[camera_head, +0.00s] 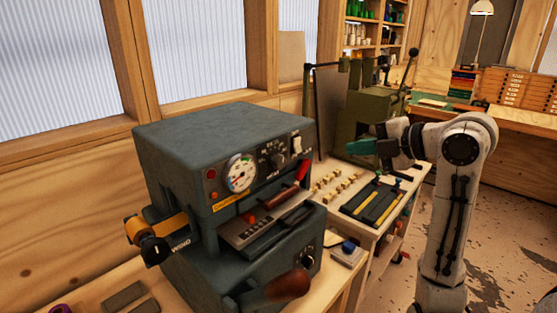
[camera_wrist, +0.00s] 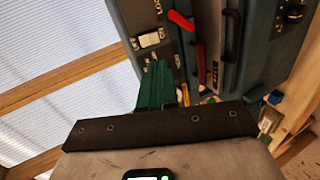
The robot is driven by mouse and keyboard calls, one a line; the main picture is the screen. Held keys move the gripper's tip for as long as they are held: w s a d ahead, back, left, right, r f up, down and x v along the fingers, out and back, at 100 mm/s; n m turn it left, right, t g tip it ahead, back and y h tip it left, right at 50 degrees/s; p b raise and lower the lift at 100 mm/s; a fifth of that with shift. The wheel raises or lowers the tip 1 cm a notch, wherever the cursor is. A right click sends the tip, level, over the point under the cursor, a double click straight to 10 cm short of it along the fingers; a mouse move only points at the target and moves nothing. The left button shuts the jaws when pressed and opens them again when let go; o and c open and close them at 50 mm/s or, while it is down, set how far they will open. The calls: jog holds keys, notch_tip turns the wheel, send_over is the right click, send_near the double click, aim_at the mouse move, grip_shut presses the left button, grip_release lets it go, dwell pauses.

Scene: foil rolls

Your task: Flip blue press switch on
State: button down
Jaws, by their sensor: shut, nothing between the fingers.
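A blue press switch (camera_head: 348,246) sits on a small pale box on the bench, beside the lower right of the grey foil machine (camera_head: 205,135). It is small, and I cannot tell whether it is pressed. A small blue patch (camera_wrist: 275,97), probably this switch, shows at the right in the wrist view. My gripper (camera_head: 360,146) has green fingers and is in the air to the right of the machine, well above the blue switch. In the wrist view its fingers (camera_wrist: 157,72) are together and empty, pointing towards the machine's front with its white rocker switch (camera_wrist: 151,39).
The machine front has a red lever (camera_head: 301,172), a gauge (camera_head: 241,177) and a dark handle with a brown grip (camera_head: 288,285). Small brass pieces (camera_head: 338,187) and a black tray (camera_head: 372,203) lie on the bench. A green press (camera_head: 365,118) stands behind my gripper.

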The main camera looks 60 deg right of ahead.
aim_at(299, 151)
jog(key=shift+s+a+r+n, duration=0.1)
jog(key=shift+a+r+n, duration=0.25)
jog(key=shift+r, duration=0.2)
jog(key=p+x, duration=0.4)
jog(key=x, duration=1)
jog(key=shift+f, duration=0.1)
jog(key=shift+f+b, duration=0.35)
jog(key=shift+b, duration=0.65)
jog(key=shift+r+t, duration=0.3)
